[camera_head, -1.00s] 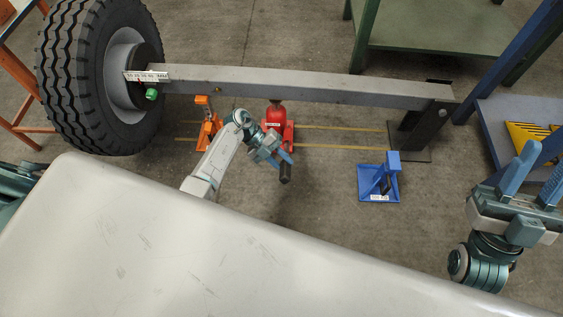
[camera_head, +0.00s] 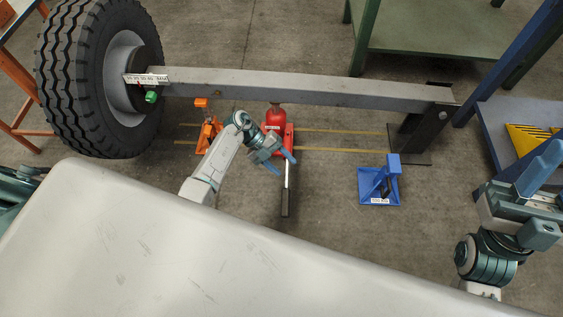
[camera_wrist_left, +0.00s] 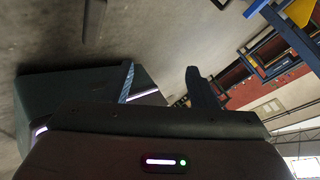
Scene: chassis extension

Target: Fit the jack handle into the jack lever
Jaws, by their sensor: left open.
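The red jack (camera_head: 274,118) stands on the floor under the grey beam. The jack handle (camera_head: 286,198), a silver rod with a black grip, extends from the jack's front towards the bench. Its upper end meets the red lever area, but the gripper is close by and I cannot tell how deep it sits. My left gripper (camera_head: 281,164) is open at the handle's upper part, its blue fingers apart and not closed on the rod. The spread fingers also show in the left wrist view (camera_wrist_left: 166,86). My right gripper (camera_head: 543,168) is at the right edge, partly cut off.
The grey beam (camera_head: 300,88) runs from the big tyre (camera_head: 75,75) to a dark stand at right. An orange jack stand (camera_head: 207,132) is left of the red jack, a blue stand (camera_head: 380,185) to its right. A pale surface (camera_head: 170,250) fills the foreground.

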